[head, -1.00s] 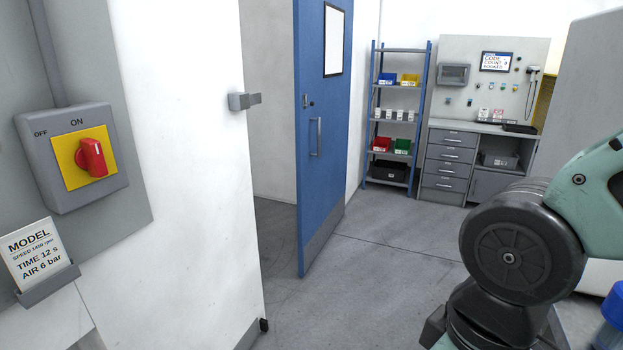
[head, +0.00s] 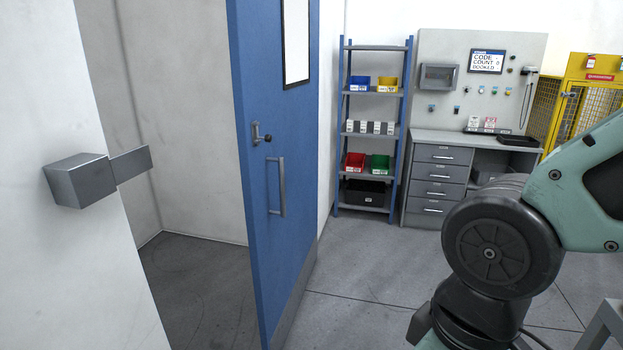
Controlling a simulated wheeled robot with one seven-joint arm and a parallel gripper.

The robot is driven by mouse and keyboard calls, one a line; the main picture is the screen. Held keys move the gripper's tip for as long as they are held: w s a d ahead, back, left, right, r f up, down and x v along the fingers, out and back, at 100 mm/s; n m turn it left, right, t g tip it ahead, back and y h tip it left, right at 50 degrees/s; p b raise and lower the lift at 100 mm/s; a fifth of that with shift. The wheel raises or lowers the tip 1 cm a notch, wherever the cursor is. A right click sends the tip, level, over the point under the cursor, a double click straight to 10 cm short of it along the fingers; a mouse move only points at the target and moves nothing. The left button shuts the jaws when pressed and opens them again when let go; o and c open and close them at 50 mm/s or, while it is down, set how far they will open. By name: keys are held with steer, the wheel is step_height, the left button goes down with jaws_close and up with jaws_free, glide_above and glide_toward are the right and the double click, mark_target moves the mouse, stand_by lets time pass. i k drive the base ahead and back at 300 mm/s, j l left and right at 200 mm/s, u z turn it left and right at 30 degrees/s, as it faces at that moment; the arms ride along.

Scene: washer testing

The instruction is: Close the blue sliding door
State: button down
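The blue door (head: 285,130) stands open, its near edge toward me and a doorway gap to its left. It has a long vertical grey pull handle (head: 276,187), a small latch with a dark knob (head: 261,133) above it, and a white window panel near the top. A grey metal bracket with a flat plate (head: 92,176) sticks out from the white wall at the left of the opening. My arm shows at the lower right, apart from the door. My gripper is outside the view.
A blue-and-grey shelf (head: 374,131) with coloured bins stands behind the door. A grey workbench with drawers (head: 440,180) is to its right. A yellow mesh cage (head: 585,97) is at the far right. Grey floor (head: 370,275) between the door and my arm is clear.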

mark_target(274, 45)
steer(key=i+l+z, duration=0.1)
steer(key=i+z, duration=0.2)
steer(key=i, duration=0.7)
steer(key=i+j+z, duration=0.1)
steer(key=i+z, duration=0.15)
steer(key=i, duration=0.75)
steer(key=i+u, duration=0.1)
steer(key=i, duration=0.9)
steer(key=i+l+u, duration=0.1)
steer(key=i, duration=0.9)
steer(key=i+u, duration=0.25)
steer(key=i, duration=0.2)
steer(key=i+l+u, duration=0.3)
steer(key=i, duration=0.2)
